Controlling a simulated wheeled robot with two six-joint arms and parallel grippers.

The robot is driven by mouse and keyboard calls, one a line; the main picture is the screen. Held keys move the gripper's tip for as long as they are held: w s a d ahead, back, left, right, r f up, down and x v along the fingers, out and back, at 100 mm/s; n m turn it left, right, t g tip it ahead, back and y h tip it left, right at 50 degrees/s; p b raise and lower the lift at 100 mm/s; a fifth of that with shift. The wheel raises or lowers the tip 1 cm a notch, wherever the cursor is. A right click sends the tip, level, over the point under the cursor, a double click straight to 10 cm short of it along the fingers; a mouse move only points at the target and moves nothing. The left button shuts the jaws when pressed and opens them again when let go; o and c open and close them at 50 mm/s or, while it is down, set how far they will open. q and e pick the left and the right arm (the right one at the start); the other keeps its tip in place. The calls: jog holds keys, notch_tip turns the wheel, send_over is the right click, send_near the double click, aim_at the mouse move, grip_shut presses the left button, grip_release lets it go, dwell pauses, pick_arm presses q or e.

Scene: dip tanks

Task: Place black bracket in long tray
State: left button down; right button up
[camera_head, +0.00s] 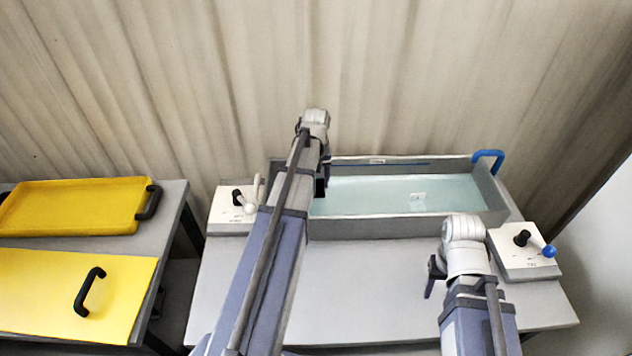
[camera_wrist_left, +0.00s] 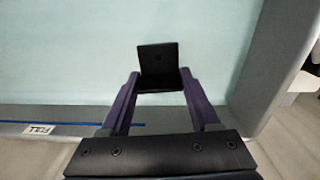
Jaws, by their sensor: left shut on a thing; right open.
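The black bracket (camera_wrist_left: 158,60) is an L-shaped piece between the purple fingertips of my left gripper (camera_wrist_left: 160,84) in the left wrist view. My left gripper is shut on it and holds it over the pale blue-green inside of the long tray (camera_wrist_left: 60,60). In the head view the long tray (camera_head: 370,228) is grey, and my left gripper (camera_head: 322,184) is at its left end, with the bracket mostly hidden by my arm. I cannot tell the bracket's exact height above the tray floor. My right gripper (camera_head: 432,276) is open and empty, in front of the tray.
A blue handle (camera_head: 488,160) stands at the tray's right end. Control boxes with levers flank it, one left (camera_head: 228,212) and one right (camera_head: 522,252). A yellow tray (camera_head: 75,207) and a yellow panel with a black handle (camera_head: 120,290) are on the left table. The front tabletop is clear.

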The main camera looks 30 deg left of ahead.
aim_at(316, 179)
pick_arm(q)
notch_tip(316, 179, up, 4)
jog(key=p, duration=0.3)
jog(key=shift+r, duration=0.15)
pick_arm(e)
notch_tip(316, 179, up, 4)
jog(key=shift+r, duration=0.15)
